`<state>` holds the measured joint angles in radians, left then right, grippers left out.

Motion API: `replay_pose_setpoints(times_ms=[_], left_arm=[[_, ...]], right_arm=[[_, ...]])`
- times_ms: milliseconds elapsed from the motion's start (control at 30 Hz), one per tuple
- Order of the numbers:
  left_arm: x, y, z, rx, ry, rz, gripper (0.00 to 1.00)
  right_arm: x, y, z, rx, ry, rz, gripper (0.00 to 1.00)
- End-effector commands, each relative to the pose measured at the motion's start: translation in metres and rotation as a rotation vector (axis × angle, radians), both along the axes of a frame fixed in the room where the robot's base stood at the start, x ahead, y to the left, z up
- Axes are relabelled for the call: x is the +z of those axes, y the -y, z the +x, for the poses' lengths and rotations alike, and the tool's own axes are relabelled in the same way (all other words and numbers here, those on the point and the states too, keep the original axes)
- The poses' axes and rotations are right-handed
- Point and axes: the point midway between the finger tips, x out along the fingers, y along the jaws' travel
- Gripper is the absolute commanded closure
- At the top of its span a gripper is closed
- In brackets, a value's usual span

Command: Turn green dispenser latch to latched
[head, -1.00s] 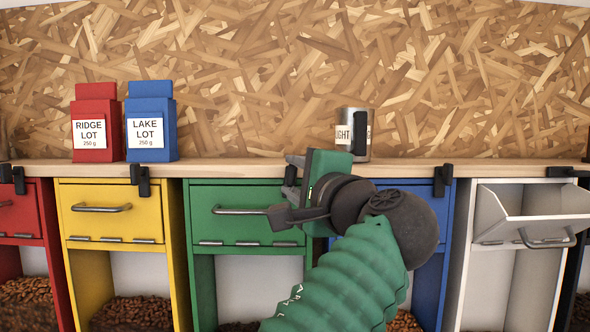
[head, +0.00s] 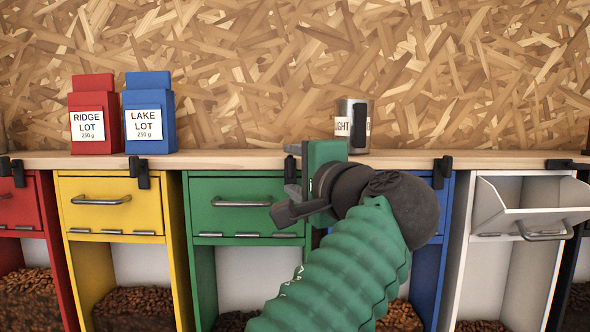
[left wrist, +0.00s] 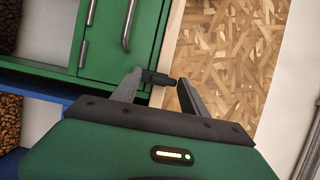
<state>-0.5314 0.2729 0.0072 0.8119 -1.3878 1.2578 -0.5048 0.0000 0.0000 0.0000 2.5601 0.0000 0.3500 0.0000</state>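The green dispenser (head: 215,188) stands under the wooden counter, with its front closed and a grey bar handle (head: 240,203). Its small black latch (head: 291,165) is at the counter edge, partly hidden by my left gripper (head: 280,202). In the left wrist view, the black latch (left wrist: 158,78) lies between the tips of my left gripper (left wrist: 158,88). The two fingers are spread, with a gap showing beside the latch; firm contact cannot be told. The latch's exact turn is hard to tell. My right gripper is not in view.
A yellow dispenser (head: 100,188) stands to the left, and a blue dispenser (head: 446,205) is partly behind my arm. A white dispenser (head: 490,208) hangs open at right. A red bag (head: 95,90), blue bag (head: 149,95) and metal canister (head: 343,108) stand on the counter (head: 225,160).

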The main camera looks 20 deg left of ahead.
Motion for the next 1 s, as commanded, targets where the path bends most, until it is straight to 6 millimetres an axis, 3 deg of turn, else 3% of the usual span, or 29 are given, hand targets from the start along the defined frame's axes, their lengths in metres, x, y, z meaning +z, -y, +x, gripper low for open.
replay_pose_setpoints(times_ms=[333, 467, 700, 1000], left_arm=[[0.002, 0.000, -0.003, 0.000, 0.004, 0.001, 0.42], [0.000, 0.011, -0.014, -0.003, 0.007, 0.001, 0.42], [-0.002, 0.055, -0.065, -0.008, 0.005, 0.000, 0.42], [0.001, 0.099, -0.120, -0.003, 0.001, 0.002, 0.42]], right_arm=[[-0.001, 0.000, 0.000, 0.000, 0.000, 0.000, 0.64], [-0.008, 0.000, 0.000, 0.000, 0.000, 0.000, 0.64], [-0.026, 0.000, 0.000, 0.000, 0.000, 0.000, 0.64], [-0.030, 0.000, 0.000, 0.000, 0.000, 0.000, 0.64]])
